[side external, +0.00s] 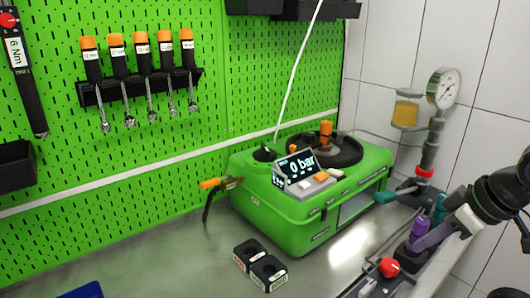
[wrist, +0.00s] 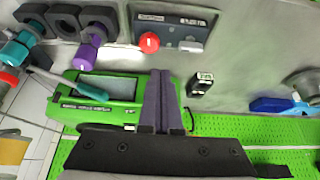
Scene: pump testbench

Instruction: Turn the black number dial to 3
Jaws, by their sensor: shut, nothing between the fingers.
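The green pump tester (side external: 300,222) stands on the bench against the pegboard, its tilted display (side external: 296,168) reading "0 bar". A small black round part (side external: 265,155) sits on its top left and a large black disc (side external: 345,152) with an orange handle on its top right. No numbers can be read on either, so I cannot tell which is the number dial. My gripper (side external: 413,248) is right of the tester, apart from it. In the wrist view my gripper (wrist: 158,74) is shut and empty, with the green tester (wrist: 65,104) behind and left of its fingers.
A panel with a red knob (side external: 389,267) lies at the front right. Purple and teal valves (side external: 420,226) stand close to my gripper, below a pressure gauge (side external: 444,88). Two black blocks (side external: 268,273) sit on the front bench. Bench left of them is mostly clear.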

